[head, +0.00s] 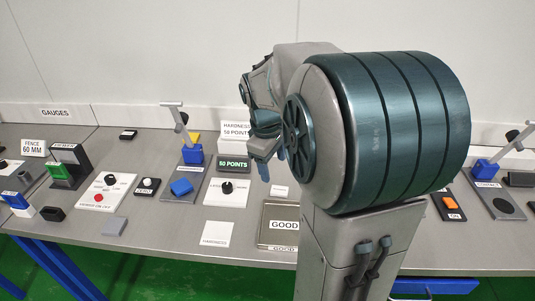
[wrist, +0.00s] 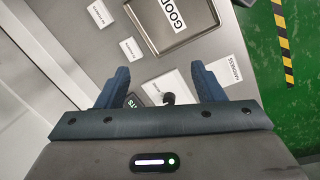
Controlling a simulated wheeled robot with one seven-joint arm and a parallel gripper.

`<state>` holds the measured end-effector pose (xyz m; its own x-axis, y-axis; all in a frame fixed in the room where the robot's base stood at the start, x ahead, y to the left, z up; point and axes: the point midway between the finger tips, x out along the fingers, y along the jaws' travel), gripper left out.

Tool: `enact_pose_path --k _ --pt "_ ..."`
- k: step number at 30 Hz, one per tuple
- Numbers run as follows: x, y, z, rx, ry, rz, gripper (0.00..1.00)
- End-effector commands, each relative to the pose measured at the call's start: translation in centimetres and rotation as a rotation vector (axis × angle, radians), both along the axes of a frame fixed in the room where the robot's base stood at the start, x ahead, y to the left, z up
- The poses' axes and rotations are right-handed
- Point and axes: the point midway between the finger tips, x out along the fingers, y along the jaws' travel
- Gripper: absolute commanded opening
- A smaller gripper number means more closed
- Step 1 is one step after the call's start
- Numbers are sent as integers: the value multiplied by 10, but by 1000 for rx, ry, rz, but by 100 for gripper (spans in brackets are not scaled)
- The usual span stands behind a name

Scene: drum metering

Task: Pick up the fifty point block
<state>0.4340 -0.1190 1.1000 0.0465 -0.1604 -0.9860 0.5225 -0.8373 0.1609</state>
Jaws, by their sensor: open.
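My gripper (head: 271,165) is open and empty, above the bench and to the right of the block in the head view. In the wrist view its two blue fingers are spread wide (wrist: 160,75), with bench and white plate between and beyond them.
A white plate with a black knob (head: 226,192) sits just in front of the block. A "GOOD" tray (head: 262,241) lies at the front. The hardness sign (head: 235,131) stands behind. A blue stand with a lever (head: 193,155) is to the left. My arm hides the bench's middle right.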

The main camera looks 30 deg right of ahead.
Motion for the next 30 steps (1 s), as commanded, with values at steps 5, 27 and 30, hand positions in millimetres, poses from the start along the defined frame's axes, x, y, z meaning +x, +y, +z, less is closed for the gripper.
enact_pose_path --k 5,27,30 --pt "36 -70 -29 46 74 157 62" --pt "53 -187 -119 153 80 393 62" --pt "53 -187 -136 152 80 391 62"
